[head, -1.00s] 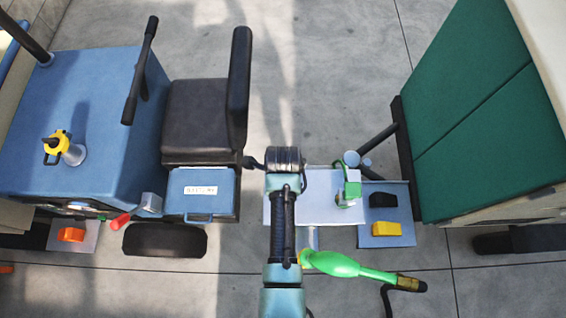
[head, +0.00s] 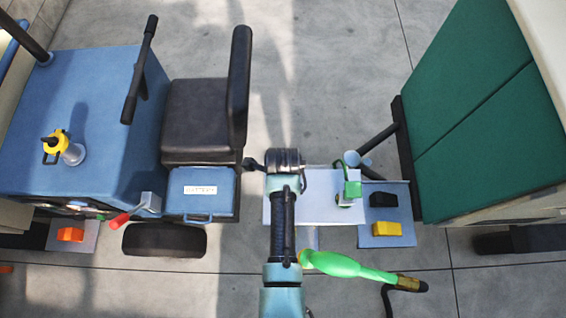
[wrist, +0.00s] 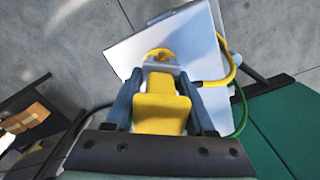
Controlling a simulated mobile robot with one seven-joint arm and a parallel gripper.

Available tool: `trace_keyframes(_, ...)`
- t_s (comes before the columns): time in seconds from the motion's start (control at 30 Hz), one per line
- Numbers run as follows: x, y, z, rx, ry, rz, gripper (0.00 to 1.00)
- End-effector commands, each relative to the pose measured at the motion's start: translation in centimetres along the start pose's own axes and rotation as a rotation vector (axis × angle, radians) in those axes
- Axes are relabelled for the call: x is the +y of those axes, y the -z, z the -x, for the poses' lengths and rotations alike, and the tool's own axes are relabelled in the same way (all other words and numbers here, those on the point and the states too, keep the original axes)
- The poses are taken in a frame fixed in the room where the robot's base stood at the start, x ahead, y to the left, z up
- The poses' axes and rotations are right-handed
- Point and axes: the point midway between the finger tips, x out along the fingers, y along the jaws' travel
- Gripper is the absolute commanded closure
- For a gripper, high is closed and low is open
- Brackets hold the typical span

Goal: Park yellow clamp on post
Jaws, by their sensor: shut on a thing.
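The yellow clamp (wrist: 160,108) is between the two fingers of my gripper (wrist: 159,82) in the wrist view. Its rounded yellow end (wrist: 159,54) points away from me, over a pale panel. A grey part shows just under that end; I cannot tell whether it is the post or whether they touch. In the head view my arm hides the gripper and the held clamp over the pale panel (head: 315,210).
A green clamp-like piece (head: 352,188) stands on the panel's right side. A blue tray (head: 372,212) beside it holds a black block (head: 383,199) and a yellow block (head: 387,229). A green nozzle (head: 340,265) lies close to my arm. A blue vehicle (head: 80,110) stands left.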

Motion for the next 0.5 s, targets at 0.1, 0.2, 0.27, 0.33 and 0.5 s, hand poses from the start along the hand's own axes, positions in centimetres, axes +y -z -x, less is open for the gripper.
trace_keyframes(0.1,-0.06,-0.03,-0.16,-0.001,0.001,0.0,1.0)
trace_keyframes(0.2,-0.06,-0.04,-0.15,-0.001,0.002,0.0,1.0)
trace_keyframes(0.27,-0.06,-0.04,-0.14,-0.001,0.001,0.0,1.0)
trace_keyframes(0.33,-0.06,-0.04,-0.14,-0.001,0.001,0.0,1.0)
trace_keyframes(0.5,-0.05,-0.03,-0.15,-0.001,0.001,0.0,0.24)
